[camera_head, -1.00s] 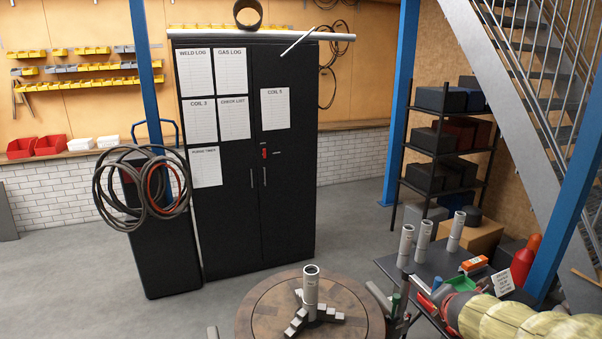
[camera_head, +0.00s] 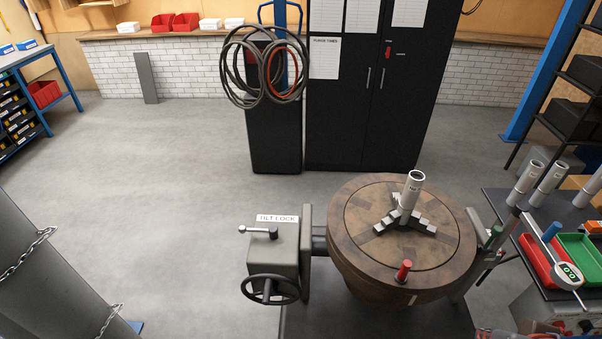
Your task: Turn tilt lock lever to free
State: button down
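The tilt lock lever (camera_head: 258,231) is a short dark and silver handle with a ball end, on top of a grey box (camera_head: 285,256). Its bar points left, with the ball at the left end. A white label reading "TILT LOCK" (camera_head: 277,218) stands behind it. A black handwheel (camera_head: 270,289) is on the front of the box. The box joins the round brown turntable (camera_head: 350,262) on its right. My gripper is not in view.
A steel tube stands in a three-jaw chuck (camera_head: 405,217) on the turntable, with a red knob (camera_head: 403,271) at the front. A side table with red and green trays (camera_head: 584,255) is at right. A chained cylinder (camera_head: 45,275) is at left. Floor left of the box is clear.

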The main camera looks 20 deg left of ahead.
aim_at(272, 231)
jog(key=u, duration=1.55)
jog(key=i+j, duration=0.15)
jog(key=i, duration=0.2)
jog(key=i+j+z, duration=0.15)
jog(key=i, duration=0.25)
